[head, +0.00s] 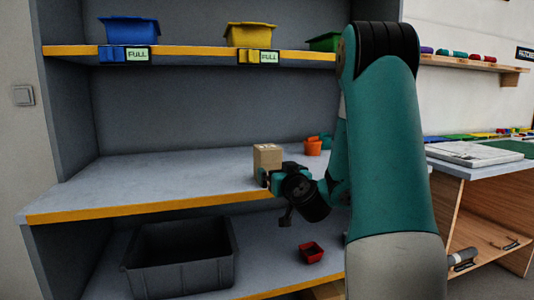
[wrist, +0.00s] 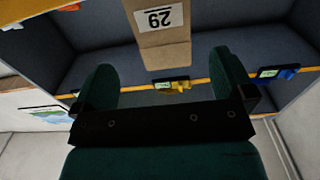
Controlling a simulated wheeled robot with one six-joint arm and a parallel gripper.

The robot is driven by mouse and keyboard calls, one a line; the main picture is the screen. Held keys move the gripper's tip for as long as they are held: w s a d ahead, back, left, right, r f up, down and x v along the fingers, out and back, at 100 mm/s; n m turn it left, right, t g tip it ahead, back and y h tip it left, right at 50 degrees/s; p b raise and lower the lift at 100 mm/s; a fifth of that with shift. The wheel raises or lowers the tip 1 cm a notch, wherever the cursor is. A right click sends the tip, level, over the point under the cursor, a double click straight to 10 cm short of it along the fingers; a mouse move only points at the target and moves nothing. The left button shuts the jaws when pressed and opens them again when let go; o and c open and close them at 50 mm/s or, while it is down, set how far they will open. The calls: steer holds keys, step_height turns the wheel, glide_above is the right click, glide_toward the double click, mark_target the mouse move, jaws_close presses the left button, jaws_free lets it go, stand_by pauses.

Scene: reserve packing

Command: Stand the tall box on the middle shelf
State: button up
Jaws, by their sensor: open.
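The tall box (head: 267,156) is light brown cardboard and appears upright on the middle shelf (head: 150,182), near its front edge. Its lower part is partly hidden behind my gripper (head: 268,179). In the wrist view, which is upside down, the box (wrist: 158,52) with a white label reading 29 comes in from the top, between and just past my fingers. My gripper (wrist: 164,62) is open, with a visible gap between each finger and the box. Whether the box's base rests fully on the shelf cannot be seen.
An orange pot (head: 313,148) stands behind and right of the box. The middle shelf's left side is clear. Above are a blue bin (head: 130,31), a yellow bin (head: 250,35) and a green bin (head: 325,42). Below are a dark crate (head: 180,262) and a small red bin (head: 311,252).

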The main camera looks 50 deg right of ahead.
mark_target(272, 165)
steer(key=p+x, duration=0.1)
steer(key=x, duration=0.1)
steer(key=p+x, duration=0.1)
steer(key=x, duration=0.1)
steer(key=shift+w+r+p, duration=0.15)
steer(key=shift+r+p, duration=0.1)
steer(key=shift+p, duration=0.1)
steer(key=shift+w+d+f, duration=0.15)
steer(key=shift+w+d, duration=0.05)
steer(key=shift+w, duration=0.1)
steer(key=p+x, duration=0.1)
steer(key=p, duration=0.1)
steer(key=p+x, duration=0.3)
steer(key=shift+w+a+r+p, duration=0.1)
steer(key=shift+w+r+p, duration=0.15)
steer(key=shift+p, duration=0.15)
steer(key=shift+w+d+f, duration=0.2)
steer(key=shift+w+f, duration=0.05)
steer(key=shift+w, duration=0.05)
steer(key=shift+c, duration=0.5)
steer(key=c, duration=1.1)
steer(key=shift+o, duration=0.2)
